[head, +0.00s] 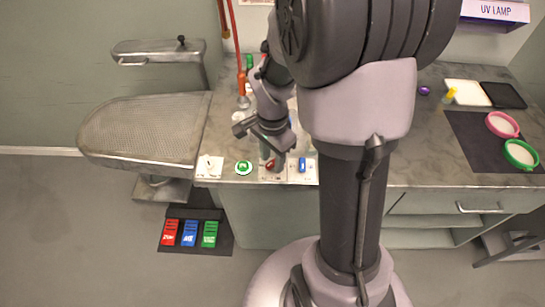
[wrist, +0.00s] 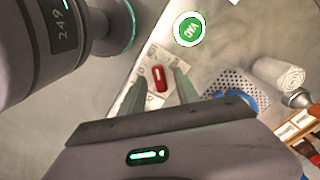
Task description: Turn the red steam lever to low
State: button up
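The red steam lever (wrist: 160,78) sits on a pale plate (wrist: 150,60) at the counter's front edge. In the wrist view it shows between my two fingers, long side close to upright in the picture. Its plate markings are too small to read. In the head view the red lever (head: 270,165) is partly hidden by my gripper (head: 272,158), which points down over it. In the wrist view my gripper (wrist: 160,84) is open, with a gap on both sides of the lever. I cannot tell whether the fingertips are level with the lever or above it.
A green VAC button (head: 243,168) and a white-levered plate (head: 209,166) lie left of the red lever. A blue lever (head: 302,165) lies close on its right. A perforated plate with blue (wrist: 235,98) and a rolled white towel (wrist: 278,72) are nearby. Coloured pedals (head: 189,232) are on the floor.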

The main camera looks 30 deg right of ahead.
aim_at(273, 162)
notch_tip(273, 162, up, 17)
jog(key=p, duration=0.7)
jog(key=shift+r, duration=0.2)
jog(key=s+a+r+n+t+y+b, duration=0.1)
jog(key=s+a+r+n+t, duration=0.2)
jog(key=s+a+n, duration=0.2)
jog(key=s+a+r+n+t+y+b, duration=0.1)
jog(key=s+a+r+n+t, duration=0.1)
jog(key=s+a+n, duration=0.4)
jog(key=a+r, duration=0.1)
jog(key=a, duration=0.2)
jog(key=shift+s+a+r+t, duration=0.25)
jog(key=shift+a+t, duration=0.1)
jog(key=shift+t, duration=0.05)
jog(key=shift+d, duration=0.15)
